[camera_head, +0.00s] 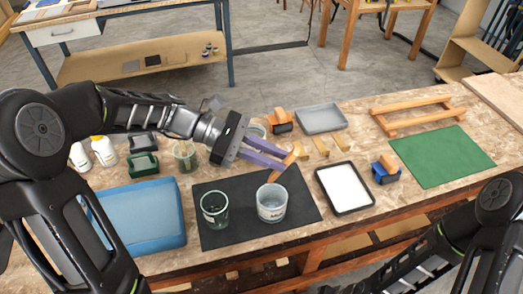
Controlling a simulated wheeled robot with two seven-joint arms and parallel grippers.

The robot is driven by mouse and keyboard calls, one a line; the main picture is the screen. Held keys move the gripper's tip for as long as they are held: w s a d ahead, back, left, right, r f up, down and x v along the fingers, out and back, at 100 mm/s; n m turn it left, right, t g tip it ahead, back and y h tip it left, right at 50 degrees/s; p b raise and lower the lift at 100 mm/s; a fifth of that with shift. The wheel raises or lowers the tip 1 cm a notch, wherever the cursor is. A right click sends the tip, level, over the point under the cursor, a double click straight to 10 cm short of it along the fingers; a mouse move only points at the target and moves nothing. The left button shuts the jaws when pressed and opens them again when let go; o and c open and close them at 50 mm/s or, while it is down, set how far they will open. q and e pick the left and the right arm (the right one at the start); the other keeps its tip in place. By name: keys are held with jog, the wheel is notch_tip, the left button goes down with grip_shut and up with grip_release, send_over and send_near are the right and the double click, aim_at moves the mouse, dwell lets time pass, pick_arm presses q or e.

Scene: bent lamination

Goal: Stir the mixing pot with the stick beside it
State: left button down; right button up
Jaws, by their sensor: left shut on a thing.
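A clear pot (271,203) with a pale label stands on the black mat (237,238). A green-tinted glass jar (214,209) stands to its left on the same mat; I cannot tell for certain which one is the mixing pot. My left gripper (285,160), with purple fingers, is shut on a short orange-brown wooden stick (294,154). It holds the stick tilted, above and behind the clear pot and apart from it. My right arm shows at the bottom right, but its gripper is out of the picture.
A blue tray (136,218) lies left of the mat. A white tray with a black rim (344,188) is close on the right, with a blue-orange tool (385,169) and a green mat (442,156) beyond. A grey tray (322,118) and wooden blocks (320,146) lie behind.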

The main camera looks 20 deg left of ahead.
pick_arm(q)
jog(key=shift+d, duration=0.25)
jog(key=shift+a, duration=0.1)
jog(key=shift+f, duration=0.1)
notch_tip(320, 180, down, 13)
jog(key=b, duration=0.9)
jog(key=shift+b, duration=0.35)
dwell(0.6)
